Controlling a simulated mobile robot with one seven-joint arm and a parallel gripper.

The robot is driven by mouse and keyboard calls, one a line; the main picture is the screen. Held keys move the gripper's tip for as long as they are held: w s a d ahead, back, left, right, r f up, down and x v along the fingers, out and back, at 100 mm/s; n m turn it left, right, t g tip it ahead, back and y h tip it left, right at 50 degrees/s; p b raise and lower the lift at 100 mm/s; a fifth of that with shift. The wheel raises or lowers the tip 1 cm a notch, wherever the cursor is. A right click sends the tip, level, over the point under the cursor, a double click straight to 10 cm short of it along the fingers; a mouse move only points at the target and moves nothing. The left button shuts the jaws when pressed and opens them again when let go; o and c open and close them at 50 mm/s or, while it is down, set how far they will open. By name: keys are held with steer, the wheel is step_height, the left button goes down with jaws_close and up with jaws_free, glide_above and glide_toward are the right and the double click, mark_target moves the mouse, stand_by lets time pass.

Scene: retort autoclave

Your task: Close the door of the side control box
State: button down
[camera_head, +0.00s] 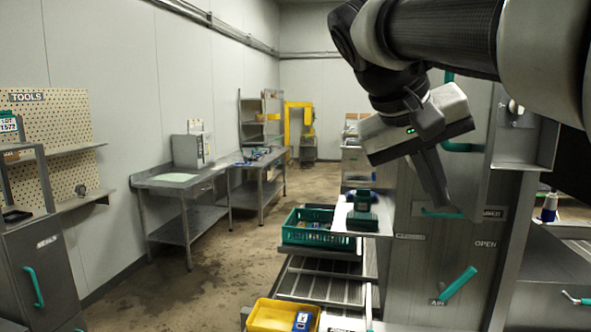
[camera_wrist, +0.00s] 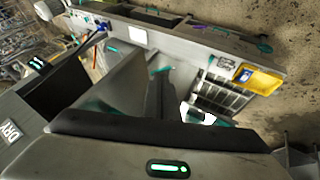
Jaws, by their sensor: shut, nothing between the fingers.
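In the wrist view the fingers (camera_wrist: 158,92) are beside a grey panel (camera_wrist: 122,85); contact cannot be told.
A teal lever (camera_head: 458,284) and AIR and OPEN labels are on the cabinet face. A green crate (camera_head: 290,238) and a yellow bin (camera_head: 270,318) stand left of it. Workbenches (camera_head: 180,180) line the left wall. The floor between is clear.

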steer(key=shift+s+d, duration=0.25)
steer(key=shift+d, duration=0.75)
